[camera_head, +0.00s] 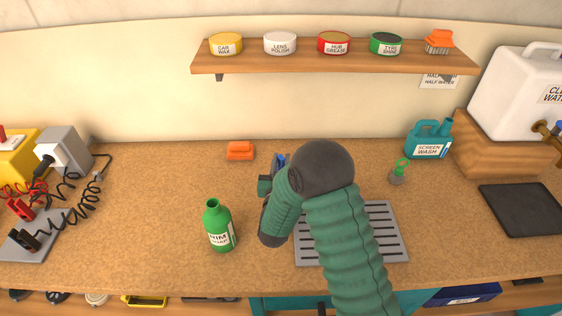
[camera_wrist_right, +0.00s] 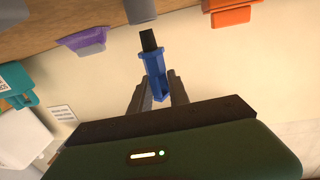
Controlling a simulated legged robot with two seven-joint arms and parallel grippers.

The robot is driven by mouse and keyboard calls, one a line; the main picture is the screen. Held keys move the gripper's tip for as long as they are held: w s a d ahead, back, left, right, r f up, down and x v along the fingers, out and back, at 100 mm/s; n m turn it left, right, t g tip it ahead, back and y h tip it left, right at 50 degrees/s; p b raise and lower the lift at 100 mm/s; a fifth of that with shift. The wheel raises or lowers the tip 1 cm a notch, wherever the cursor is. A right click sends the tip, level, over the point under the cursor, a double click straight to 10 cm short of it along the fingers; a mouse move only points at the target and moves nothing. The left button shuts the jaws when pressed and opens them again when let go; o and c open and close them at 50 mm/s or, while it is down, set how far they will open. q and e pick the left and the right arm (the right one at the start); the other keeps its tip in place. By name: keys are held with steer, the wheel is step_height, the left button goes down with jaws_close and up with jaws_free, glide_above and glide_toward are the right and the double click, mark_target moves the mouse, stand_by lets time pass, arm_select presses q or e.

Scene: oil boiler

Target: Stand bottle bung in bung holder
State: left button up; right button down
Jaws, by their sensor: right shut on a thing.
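My right gripper (camera_wrist_right: 158,92) is shut on a blue piece with a black end (camera_wrist_right: 154,62), which I take to be the bottle bung. The black end points toward the counter side of the right wrist view. In the head view a bit of blue (camera_head: 279,160) shows beside my right arm, which covers most of the gripper. A grey cylinder (camera_wrist_right: 140,10) is cut by the top edge of the right wrist view, close to the black end. I cannot tell whether it is the bung holder. An open green bottle (camera_head: 218,228) stands on the counter. My left gripper is out of view.
An orange block (camera_head: 240,151) lies at the back of the counter. A purple item (camera_wrist_right: 80,38) shows in the right wrist view. Counter at left-centre is clear.

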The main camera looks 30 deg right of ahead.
steer(key=shift+f+b, duration=0.3)
steer(key=shift+f, duration=0.05)
steer(key=c, duration=1.2)
jaws_free()
steer(key=shift+r, duration=0.1)
steer(key=shift+o, duration=0.2)
steer(key=v, duration=1.3)
steer(key=shift+s+a+b, duration=0.1)
steer(key=shift+a+b, duration=0.15)
steer(key=shift+b, duration=0.15)
steer(key=p+v, duration=0.2)
steer(key=shift+s+a+r, duration=0.15)
steer(key=shift+s+a, duration=0.05)
steer(key=shift+s, duration=0.1)
steer(key=shift+s+a+p, duration=0.15)
steer(key=shift+s+p, duration=0.05)
steer(key=shift+p, duration=0.15)
steer(key=shift+s+f, duration=0.1)
steer(key=shift+f, duration=0.15)
